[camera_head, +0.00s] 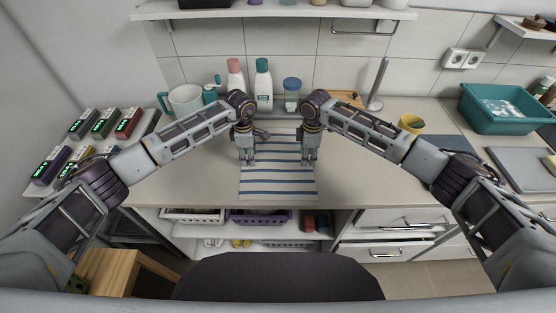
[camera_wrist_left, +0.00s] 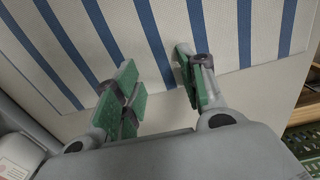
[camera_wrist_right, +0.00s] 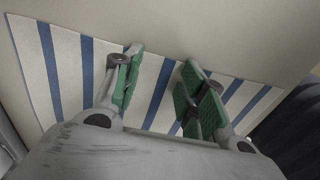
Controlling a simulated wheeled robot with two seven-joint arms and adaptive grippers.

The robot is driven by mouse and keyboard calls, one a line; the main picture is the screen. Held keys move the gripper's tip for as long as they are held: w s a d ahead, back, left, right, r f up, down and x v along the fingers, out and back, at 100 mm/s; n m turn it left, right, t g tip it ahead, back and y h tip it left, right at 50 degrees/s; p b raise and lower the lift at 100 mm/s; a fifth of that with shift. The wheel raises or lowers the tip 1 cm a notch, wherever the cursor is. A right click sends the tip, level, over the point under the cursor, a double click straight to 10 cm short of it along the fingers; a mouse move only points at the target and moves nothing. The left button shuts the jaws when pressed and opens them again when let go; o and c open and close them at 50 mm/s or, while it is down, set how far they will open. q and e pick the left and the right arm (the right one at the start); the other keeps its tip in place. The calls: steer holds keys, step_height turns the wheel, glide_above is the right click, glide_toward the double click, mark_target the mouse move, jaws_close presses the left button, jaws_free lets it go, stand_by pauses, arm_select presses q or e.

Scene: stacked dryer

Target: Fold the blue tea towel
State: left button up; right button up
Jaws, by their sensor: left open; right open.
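The tea towel (camera_head: 278,180), white with blue stripes, lies flat and spread out on the worktop. Its near edge lies close to the worktop's front edge. My left gripper (camera_head: 247,161) points down over the towel's left side, and my right gripper (camera_head: 309,160) over its right side. In the left wrist view the open green-padded fingers (camera_wrist_left: 160,90) are over the striped cloth (camera_wrist_left: 222,30), close to its edge. In the right wrist view the open fingers (camera_wrist_right: 160,85) are also over the cloth (camera_wrist_right: 65,60). Both grippers are empty.
Bottles (camera_head: 263,85), a jar (camera_head: 292,95) and a grey jug (camera_head: 186,99) stand along the back wall. The worktop on either side of the towel is clear. Baskets (camera_head: 258,217) sit below.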

arm_select(q)
steer(key=shift+f, duration=0.1)
arm_select(e)
steer(key=shift+f, duration=0.1)
stand_by(0.3)
arm_select(q)
steer(key=c, duration=0.5)
arm_select(e)
steer(key=c, duration=0.5)
arm_select(q)
steer(key=shift+s+f, duration=0.1)
steer(key=shift+f, duration=0.05)
jaws_close()
arm_select(e)
steer(key=shift+s+f, duration=0.1)
jaws_close()
arm_select(q)
steer(key=shift+r, duration=0.25)
arm_select(e)
steer(key=shift+r, duration=0.25)
